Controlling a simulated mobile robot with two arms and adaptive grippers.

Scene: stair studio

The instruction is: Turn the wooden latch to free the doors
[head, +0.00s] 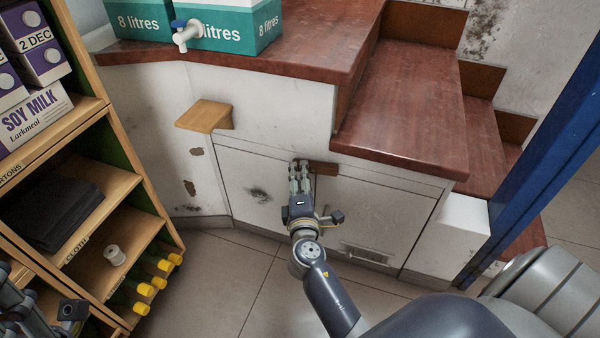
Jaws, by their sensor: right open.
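The wooden latch (325,168) is a small brown bar, lying roughly level at the top of the seam between two white cupboard doors under the stairs. The left door (245,180) and the right door (385,215) look closed. My right gripper (299,168) is open, with its fingers at the left end of the latch. The fingers cover that end, so I cannot tell whether they touch it. Part of my left arm shows at the bottom left corner; whether its gripper is open or shut is unclear.
A wooden shelf unit (148,190) with soy milk cartons (35,115), dark cloth (55,212) and yellow-capped items (150,289) stands at the left. A small wooden ledge (205,115) juts out above the left door. Green boxes (235,30) sit on the landing. The tiled floor (215,275) is clear.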

